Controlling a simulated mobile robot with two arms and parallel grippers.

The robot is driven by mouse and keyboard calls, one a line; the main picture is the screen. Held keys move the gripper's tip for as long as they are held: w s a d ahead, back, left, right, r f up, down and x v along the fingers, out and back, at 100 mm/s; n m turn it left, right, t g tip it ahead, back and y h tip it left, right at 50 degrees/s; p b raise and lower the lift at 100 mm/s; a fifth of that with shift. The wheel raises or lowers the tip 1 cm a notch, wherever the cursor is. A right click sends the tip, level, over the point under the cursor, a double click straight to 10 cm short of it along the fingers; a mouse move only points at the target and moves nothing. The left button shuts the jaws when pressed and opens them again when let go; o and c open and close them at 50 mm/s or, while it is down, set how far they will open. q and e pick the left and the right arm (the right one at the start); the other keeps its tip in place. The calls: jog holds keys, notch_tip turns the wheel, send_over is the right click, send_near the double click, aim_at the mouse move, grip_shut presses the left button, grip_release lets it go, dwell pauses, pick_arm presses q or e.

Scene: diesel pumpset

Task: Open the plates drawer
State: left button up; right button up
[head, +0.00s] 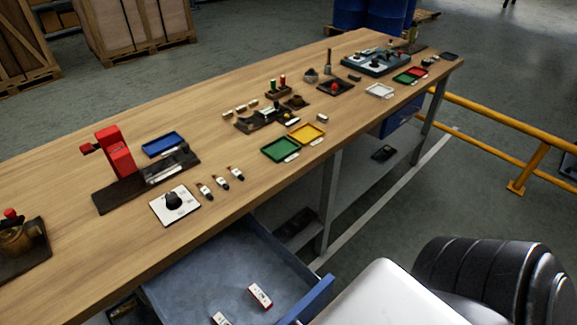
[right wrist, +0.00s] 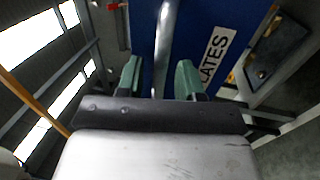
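The plates drawer (head: 312,297) stands pulled out from under the workbench in the head view. Its grey inside shows, with small white and red pieces (head: 260,296) lying in it. In the right wrist view its blue front (right wrist: 200,20) carries a white label (right wrist: 215,54) reading "LATES", its first letter hidden. My right gripper (right wrist: 159,80) has its two green fingers apart on either side of the metal handle (right wrist: 165,35). A gap shows between fingers and bar, so it is open around the handle. My left gripper is not in view.
The wooden workbench (head: 225,95) holds a red press (head: 116,152), a white dial plate (head: 174,204), and green (head: 280,148) and blue (head: 162,144) trays. Another blue drawer unit (head: 402,115) hangs at its far end. A yellow rail (head: 500,118) runs along the right.

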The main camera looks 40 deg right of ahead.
jog(key=s+f+b, duration=0.2)
jog(key=s, duration=0.8)
jog(key=shift+s+d+b, duration=0.15)
jog(key=shift+s+b, duration=0.15)
jog(key=shift+b, duration=0.1)
